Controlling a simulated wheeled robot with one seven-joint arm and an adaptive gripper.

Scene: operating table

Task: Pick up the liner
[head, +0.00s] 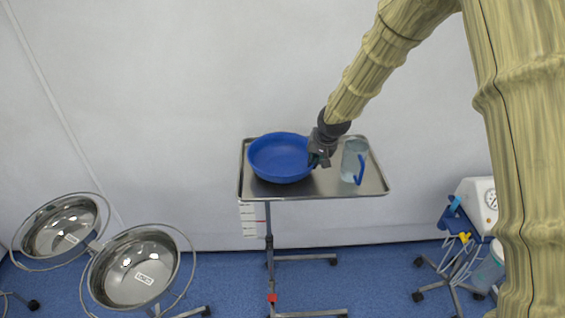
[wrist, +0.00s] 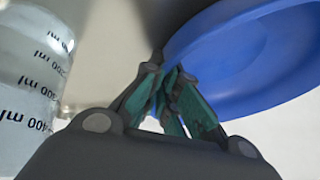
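The only liner-like thing I see is a blue round bowl-shaped liner (head: 279,158), on the left part of a steel tray. It also fills the upper right of the wrist view (wrist: 250,60). My gripper (head: 318,160) is at the liner's right rim, between the liner and a clear jug. In the wrist view my gripper's green-padded fingers (wrist: 167,78) are drawn together at the rim, and they appear shut on it. The fingers partly hide the rim there. The liner looks level, and I cannot tell any gap under it.
The clear measuring jug (head: 353,155) with a blue handle stands right of my gripper, close by. The steel tray (head: 330,186) is on a wheeled stand. Two steel basins (head: 133,278) on ring stands are at lower left. A machine with a gauge (head: 478,205) stands at right.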

